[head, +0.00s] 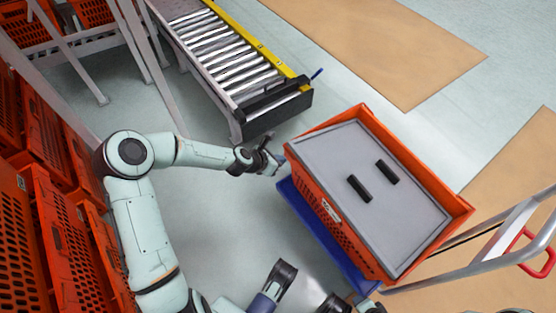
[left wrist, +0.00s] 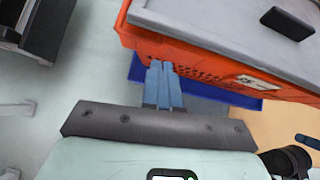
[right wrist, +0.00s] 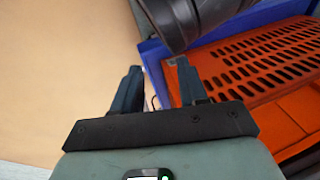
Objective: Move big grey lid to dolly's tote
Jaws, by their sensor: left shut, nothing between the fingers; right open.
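The big grey lid (head: 345,165) with two black handles lies on the orange tote (head: 440,187), inside its rim. The tote stands on the blue dolly (head: 310,212). My left gripper (head: 277,162) is shut and empty beside the tote's left end, apart from the lid. In the left wrist view its blue fingers (left wrist: 160,72) are together in front of the tote wall, with the lid (left wrist: 190,24) above. My right gripper is open in the right wrist view (right wrist: 156,78), close to the tote's slotted side (right wrist: 260,62) and the dolly; nothing is between its fingers.
A roller conveyor (head: 235,60) with a yellow side stands at the back. Stacked orange totes (head: 45,220) line the left side. A grey metal handle frame (head: 500,235) with a red part stands at the right. The floor between the stacks and dolly is clear.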

